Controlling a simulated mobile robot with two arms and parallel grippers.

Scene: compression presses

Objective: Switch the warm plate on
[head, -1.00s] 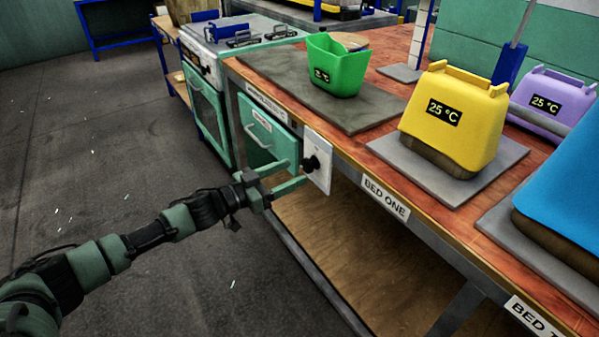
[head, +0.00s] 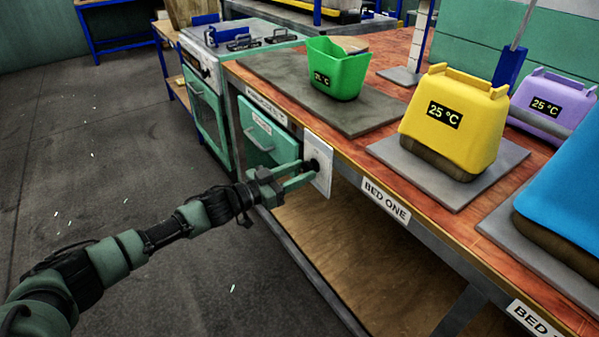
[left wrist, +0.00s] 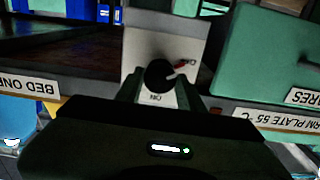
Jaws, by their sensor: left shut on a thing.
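The warm plate (head: 365,118) is a dark grey slab on the bench top, with a green bin on it. Its switch is a black round knob (head: 313,165) on a white panel (head: 319,150) on the bench front. My left gripper (head: 306,170) is shut on the knob, its fingers on either side. In the left wrist view the knob (left wrist: 159,75) sits between the fingers, the picture upside down. A red pointer mark shows beside one small label; another label reading ON lies at the knob's lower edge. My right gripper is out of view.
The green bin (head: 337,70) reads 25 °C or similar, too small to be sure. A yellow press (head: 452,115) stands on a grey plate above the BED ONE label (head: 385,200). A green drawer (head: 268,135) is left of the switch panel.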

